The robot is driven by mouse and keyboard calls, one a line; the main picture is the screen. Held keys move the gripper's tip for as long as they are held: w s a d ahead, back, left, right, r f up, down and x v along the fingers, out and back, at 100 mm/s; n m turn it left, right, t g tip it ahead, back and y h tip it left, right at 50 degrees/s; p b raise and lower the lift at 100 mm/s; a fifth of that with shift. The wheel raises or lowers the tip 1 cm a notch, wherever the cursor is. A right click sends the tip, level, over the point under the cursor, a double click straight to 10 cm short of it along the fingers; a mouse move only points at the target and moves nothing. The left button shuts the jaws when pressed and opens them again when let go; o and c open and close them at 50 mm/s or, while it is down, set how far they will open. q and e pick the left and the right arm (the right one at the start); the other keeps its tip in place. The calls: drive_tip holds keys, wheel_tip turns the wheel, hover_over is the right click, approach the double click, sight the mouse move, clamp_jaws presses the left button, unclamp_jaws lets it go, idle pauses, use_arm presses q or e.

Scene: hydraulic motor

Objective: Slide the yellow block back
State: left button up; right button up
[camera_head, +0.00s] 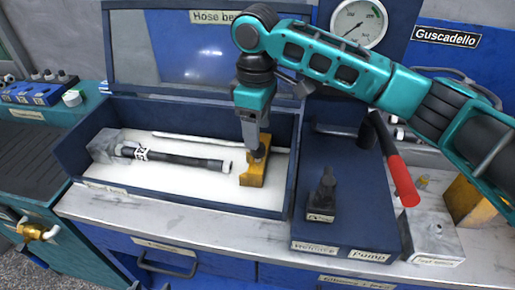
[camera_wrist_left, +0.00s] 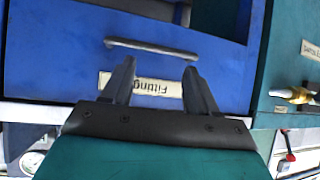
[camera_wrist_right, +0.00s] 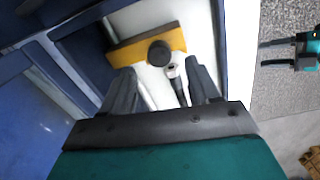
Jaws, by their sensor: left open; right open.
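The yellow block (camera_head: 253,177) sits at the right end of the white-floored blue box (camera_head: 70,163). In the right wrist view the yellow block (camera_wrist_right: 130,50) carries a dark round knob (camera_wrist_right: 160,53). My right gripper (camera_head: 257,154) reaches down to the block from above; in its wrist view the fingers (camera_wrist_right: 163,85) are apart, with the block ahead of them. Whether they touch it I cannot tell. A dark hose (camera_head: 185,159) lies left of the block, its metal end (camera_head: 226,166) close by. My left gripper (camera_wrist_left: 158,75) is open and empty before a blue drawer (camera_wrist_left: 60,50).
A thin pale rod (camera_head: 190,139) lies behind the hose. The box's raised lid (camera_head: 130,50) stands at the back. Right of the box are a dark pump unit (camera_head: 345,215) with a red-handled lever (camera_head: 403,180) and a gauge (camera_head: 358,24). The drawer has a handle (camera_wrist_left: 150,46).

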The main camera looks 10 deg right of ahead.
wheel_tip(320, 180, down, 7)
drive_tip(key=shift+w+d+r+b, duration=0.1)
drive_tip(key=shift+w+b, duration=0.05)
drive_tip(key=shift+b, duration=0.25)
clamp_jaws()
idle(0.5)
drive_tip(key=shift+r, duration=0.1)
